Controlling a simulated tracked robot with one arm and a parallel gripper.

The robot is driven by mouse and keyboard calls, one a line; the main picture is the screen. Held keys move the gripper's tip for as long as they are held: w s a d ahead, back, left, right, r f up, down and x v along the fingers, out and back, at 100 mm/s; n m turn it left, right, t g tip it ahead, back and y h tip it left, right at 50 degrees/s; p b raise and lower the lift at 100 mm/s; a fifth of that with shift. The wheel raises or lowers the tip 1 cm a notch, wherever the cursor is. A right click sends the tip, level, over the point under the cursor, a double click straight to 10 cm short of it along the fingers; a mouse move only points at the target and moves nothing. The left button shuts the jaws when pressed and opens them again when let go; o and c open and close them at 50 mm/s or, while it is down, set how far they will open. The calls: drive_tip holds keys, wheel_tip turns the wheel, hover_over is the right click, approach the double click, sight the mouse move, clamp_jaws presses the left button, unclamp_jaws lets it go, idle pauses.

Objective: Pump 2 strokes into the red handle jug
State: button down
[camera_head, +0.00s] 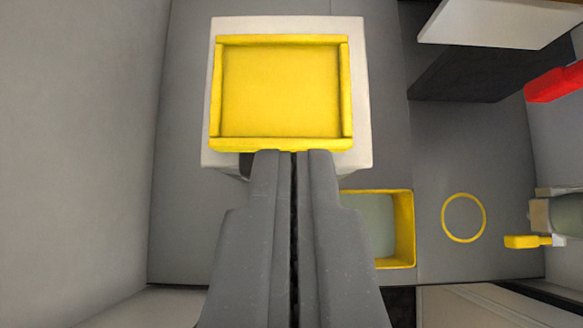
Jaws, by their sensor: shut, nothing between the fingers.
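My gripper (293,155) is shut and empty, pointing up the picture from the bottom middle. Its tips overlap the near edge of a square yellow tray (283,144) on a white block (360,100); I cannot tell whether they touch. A red bar-like part (555,83) juts in from the right edge, and I cannot tell whether it is a jug's handle. A greenish rounded body (568,215) with a small yellow part (522,241) is cut off at the right. No whole jug and no clear pump show.
An open yellow-rimmed box (405,230) stands right of my gripper, partly hidden by it. A yellow ring (463,218) marks the grey floor beside it. A white-topped dark unit (490,25) is at upper right. A pale wall (75,140) bounds the left; bare floor lies between.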

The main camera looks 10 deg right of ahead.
sight(293, 136)
drive_tip(key=shift+p+x, duration=0.75)
drive_tip(key=shift+x, duration=3.2)
wheel_tip(293, 136, down, 5)
drive_tip(key=b, duration=0.4)
drive_tip(key=shift+s+f, duration=0.1)
drive_tip(key=shift+s, duration=0.1)
drive_tip(key=shift+f, duration=0.1)
drive_tip(key=shift+s, duration=0.25)
drive_tip(key=v, duration=0.9)
drive_tip(key=shift+r+b, duration=0.3)
drive_tip(key=shift+r, duration=0.4)
